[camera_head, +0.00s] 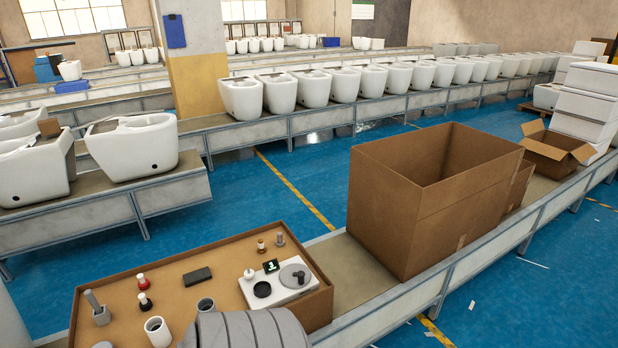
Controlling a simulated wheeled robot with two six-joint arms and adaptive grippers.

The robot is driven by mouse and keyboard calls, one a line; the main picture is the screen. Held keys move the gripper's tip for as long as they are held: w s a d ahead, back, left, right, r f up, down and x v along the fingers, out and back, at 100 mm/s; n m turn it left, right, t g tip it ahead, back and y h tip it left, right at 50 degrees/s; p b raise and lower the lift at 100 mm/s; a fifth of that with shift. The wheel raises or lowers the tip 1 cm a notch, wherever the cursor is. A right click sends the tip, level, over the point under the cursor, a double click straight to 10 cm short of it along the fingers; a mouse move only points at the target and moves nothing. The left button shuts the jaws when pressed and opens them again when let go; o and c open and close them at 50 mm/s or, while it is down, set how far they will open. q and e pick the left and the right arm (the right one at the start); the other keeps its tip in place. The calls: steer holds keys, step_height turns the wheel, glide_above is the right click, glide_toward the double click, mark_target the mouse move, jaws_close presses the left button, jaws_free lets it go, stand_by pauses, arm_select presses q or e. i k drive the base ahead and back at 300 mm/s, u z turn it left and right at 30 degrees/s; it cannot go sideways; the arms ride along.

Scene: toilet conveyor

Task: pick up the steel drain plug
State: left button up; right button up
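No part that I can name for certain as the steel drain plug shows; the parts are small. A small grey metal part with a stem (280,240) stands at the back right of the brown work surface (225,257). A larger grey metal part with a tilted stem (98,309) stands at its left side. None of these is held. Neither of my grippers can be made out. A grey rounded shape at the bottom middle hides part of the front of the surface.
A white panel (306,289) with a small display, a grey disc and a black ring lies at the right. A large open carton (403,213) stands on the conveyor beyond.

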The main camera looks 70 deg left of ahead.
mark_target(280, 242)
steer(key=u, duration=0.3)
steer(key=i, duration=1.05)
steer(key=u, duration=1.45)
steer(key=i, duration=0.8)
steer(key=u, duration=0.9)
